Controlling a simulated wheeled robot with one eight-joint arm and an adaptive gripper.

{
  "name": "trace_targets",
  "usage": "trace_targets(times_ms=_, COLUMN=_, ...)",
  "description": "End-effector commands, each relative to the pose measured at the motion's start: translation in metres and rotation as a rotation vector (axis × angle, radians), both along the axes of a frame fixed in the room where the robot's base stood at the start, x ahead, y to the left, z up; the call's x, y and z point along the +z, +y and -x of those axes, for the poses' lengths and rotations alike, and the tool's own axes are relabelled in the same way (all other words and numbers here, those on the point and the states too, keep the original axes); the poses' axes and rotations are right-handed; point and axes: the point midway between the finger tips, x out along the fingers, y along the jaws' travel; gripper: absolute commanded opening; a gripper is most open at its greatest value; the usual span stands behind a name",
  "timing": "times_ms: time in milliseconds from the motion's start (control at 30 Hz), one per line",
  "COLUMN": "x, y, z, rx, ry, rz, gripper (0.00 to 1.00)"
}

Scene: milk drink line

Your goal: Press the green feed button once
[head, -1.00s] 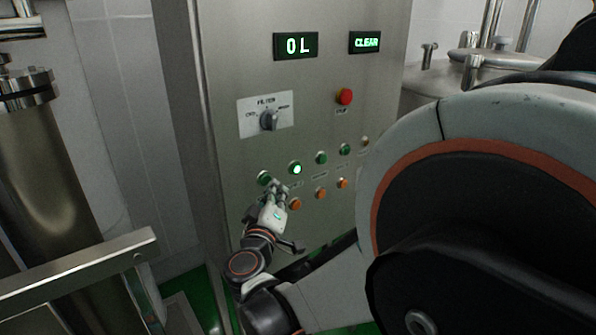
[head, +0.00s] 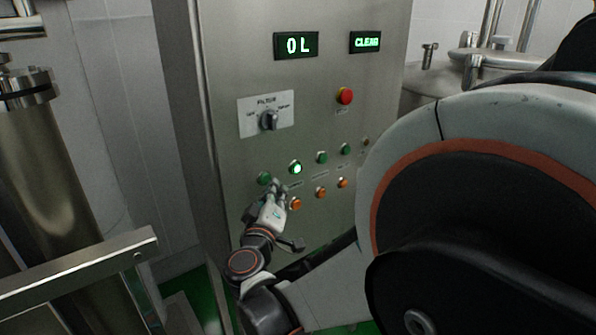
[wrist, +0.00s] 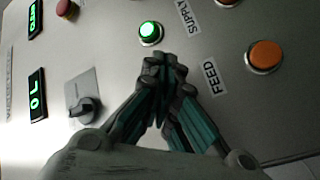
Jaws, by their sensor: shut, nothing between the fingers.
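The green feed button (head: 264,178) is the leftmost in the green row on the steel panel and looks unlit in the head view. In the wrist view the FEED label (wrist: 213,78) shows just beyond my fingers, and the button is hidden behind them. My gripper (head: 277,184) is shut and empty, its fingertips close to the lower right of the feed button. I cannot tell whether they touch it. The closed fingertips also show in the wrist view (wrist: 166,66).
A lit green button (head: 296,167), labelled SUPPLY in the wrist view, is just to the right. Orange buttons (head: 295,204) sit below. A red button (head: 345,96) and a filter knob (head: 269,120) are higher up. Displays read 0 L (head: 296,45) and CLEAR (head: 365,42).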

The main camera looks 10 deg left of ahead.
Motion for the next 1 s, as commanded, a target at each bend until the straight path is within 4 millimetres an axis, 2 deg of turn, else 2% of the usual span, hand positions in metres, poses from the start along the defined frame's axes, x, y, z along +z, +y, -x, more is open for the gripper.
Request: trace_targets(times_ms=1000, x=0.0001, y=0.0082, z=-0.0069, rx=0.000, ry=0.000, rz=0.000, gripper=0.00)
